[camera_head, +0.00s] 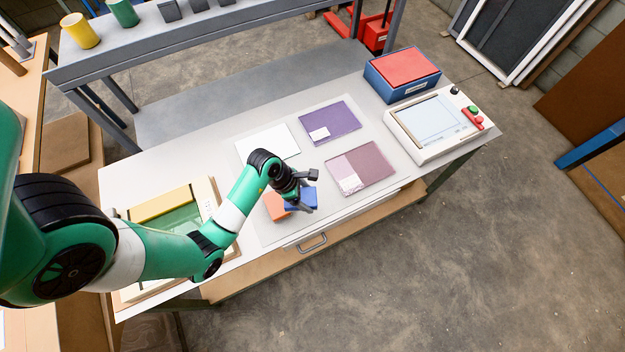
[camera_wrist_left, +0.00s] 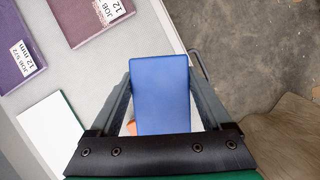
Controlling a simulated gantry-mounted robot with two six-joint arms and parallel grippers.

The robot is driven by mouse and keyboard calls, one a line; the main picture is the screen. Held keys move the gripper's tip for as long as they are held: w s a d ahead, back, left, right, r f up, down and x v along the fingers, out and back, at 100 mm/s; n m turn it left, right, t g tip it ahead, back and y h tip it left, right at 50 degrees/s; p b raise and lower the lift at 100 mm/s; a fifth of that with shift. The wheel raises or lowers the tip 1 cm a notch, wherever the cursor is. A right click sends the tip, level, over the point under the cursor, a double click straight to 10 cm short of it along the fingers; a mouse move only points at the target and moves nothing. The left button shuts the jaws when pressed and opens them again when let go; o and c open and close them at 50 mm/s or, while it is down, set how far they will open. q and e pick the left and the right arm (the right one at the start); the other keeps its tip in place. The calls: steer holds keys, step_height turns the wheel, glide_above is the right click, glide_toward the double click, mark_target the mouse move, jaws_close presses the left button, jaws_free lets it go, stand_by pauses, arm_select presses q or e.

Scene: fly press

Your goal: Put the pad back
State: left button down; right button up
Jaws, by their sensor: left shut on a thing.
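My left gripper (camera_head: 309,190) is shut on a blue block-like pad (camera_head: 301,199) above the front middle of the light table. In the left wrist view the blue pad (camera_wrist_left: 160,95) fills the space between the two fingers. An orange piece (camera_head: 274,206) shows just left of the pad in the head view, partly hidden by the arm; only a sliver of it (camera_wrist_left: 131,127) shows in the wrist view. I cannot tell whether the pad touches the orange piece or the table. My right gripper is not in view.
A purple sheet (camera_head: 332,120), a mauve sheet (camera_head: 367,166) and a white sheet (camera_head: 268,142) lie on the table (camera_head: 222,130). A blue box with a red top (camera_head: 402,75) and a panel with buttons (camera_head: 432,122) stand right. A framed tray (camera_head: 180,208) lies left.

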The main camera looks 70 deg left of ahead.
arm_select(q)
steer(key=b, duration=0.3)
glide_toward(318, 192)
steer(key=shift+w+d+f, duration=0.75)
steer(key=shift+f, duration=0.2)
steer(key=shift+w+a+f, duration=0.1)
steer(key=shift+w+a, duration=0.05)
steer(key=shift+a, duration=0.05)
steer(key=shift+w+a+f+b, duration=0.15)
steer(key=shift+f+b, duration=0.15)
steer(key=shift+f, duration=0.1)
steer(key=shift+f+b, duration=0.55)
steer(key=shift+f, duration=0.85)
steer(key=shift+f, duration=0.1)
jaws_free()
